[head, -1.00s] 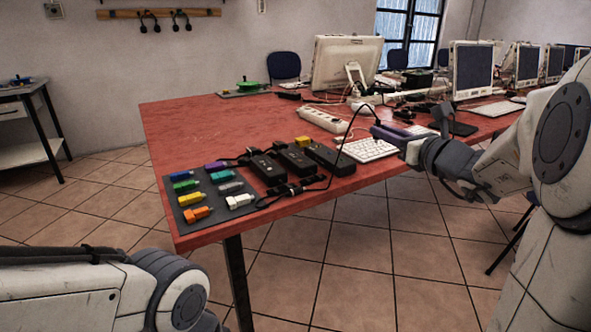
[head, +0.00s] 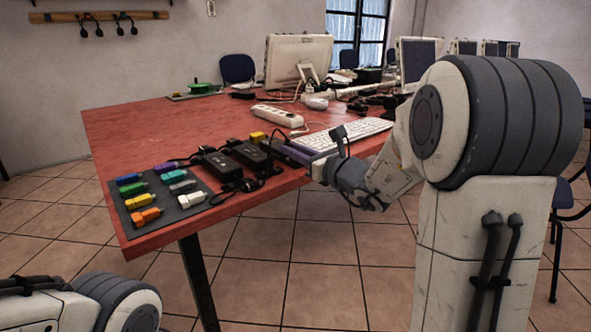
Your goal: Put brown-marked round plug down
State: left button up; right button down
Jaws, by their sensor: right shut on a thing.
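My right gripper (head: 292,155) is over the front right edge of the red table (head: 140,115), just right of the black power bricks (head: 222,165). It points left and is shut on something. The brown-marked round plug cannot be made out at its jaws; the fingers and my arm hide it, and the brown mark is too small to see. Black cables (head: 240,186) run between the bricks and the gripper. My left gripper is out of view; only part of my left arm shows at the bottom left.
A dark mat (head: 122,208) with several coloured connectors lies at the front left table corner. A white power strip (head: 277,116) and a white keyboard (head: 352,134) lie behind the gripper. Monitors stand farther back. The left table middle is clear.

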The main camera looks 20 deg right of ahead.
aim_at(295, 178)
notch_tip(295, 178, down, 4)
jog(key=shift+r+b, duration=0.1)
jog(key=shift+b, duration=0.75)
jog(key=shift+r, duration=0.1)
jog(key=shift+f, duration=0.3)
jog(key=c, duration=0.8)
grip_release()
jog(key=shift+r, duration=0.1)
jog(key=shift+r, duration=0.1)
